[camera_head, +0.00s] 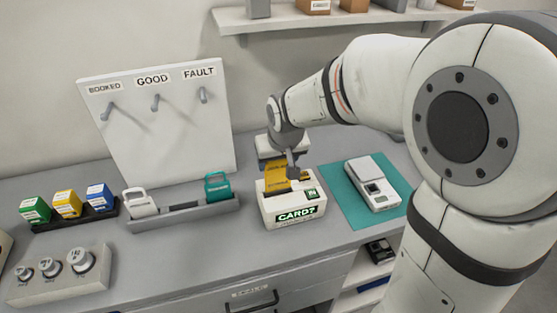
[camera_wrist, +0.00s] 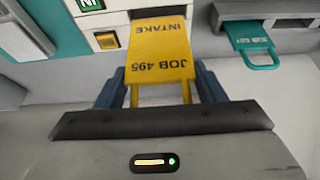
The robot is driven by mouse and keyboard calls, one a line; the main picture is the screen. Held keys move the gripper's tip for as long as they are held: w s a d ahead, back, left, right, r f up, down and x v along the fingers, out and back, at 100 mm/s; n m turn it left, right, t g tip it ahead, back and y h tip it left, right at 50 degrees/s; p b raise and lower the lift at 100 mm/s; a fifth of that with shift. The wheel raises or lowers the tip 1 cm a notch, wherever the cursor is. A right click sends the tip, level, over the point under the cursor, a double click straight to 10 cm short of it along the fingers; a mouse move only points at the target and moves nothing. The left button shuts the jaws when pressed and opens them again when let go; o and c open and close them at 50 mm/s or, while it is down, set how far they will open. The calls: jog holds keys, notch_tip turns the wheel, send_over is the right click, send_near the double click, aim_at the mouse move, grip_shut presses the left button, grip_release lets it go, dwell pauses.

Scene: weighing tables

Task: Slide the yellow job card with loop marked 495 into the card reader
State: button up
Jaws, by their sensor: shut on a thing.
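The yellow job card (camera_head: 276,176) has its loop end in my gripper (camera_head: 290,168). In the wrist view the card (camera_wrist: 159,48) reads JOB 495 and INTAKE, upside down, and its loop lies between the two blue fingers of my gripper (camera_wrist: 158,85). The white card reader (camera_head: 275,208) stands on the bench, with a lit display reading CARD?. The card's far end is at the reader (camera_wrist: 98,22) in the wrist view; how deep it sits in the slot I cannot tell. My wrist partly hides the card in the head view.
Left of the reader, a grey rack (camera_head: 185,212) holds a teal card (camera_head: 217,187) and a white card (camera_head: 139,203). Right of it, a scale (camera_head: 372,182) sits on a teal mat (camera_head: 337,190).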

aim_at(278, 173)
jog(key=shift+f, duration=0.2)
jog(key=shift+f+b, duration=2.3)
jog(key=shift+f, duration=0.1)
jog(key=o, duration=1.1)
jog(key=v, duration=0.7)
jog(key=shift+r+b, duration=0.3)
jog(key=shift+b, duration=0.05)
jog(key=shift+s, duration=0.1)
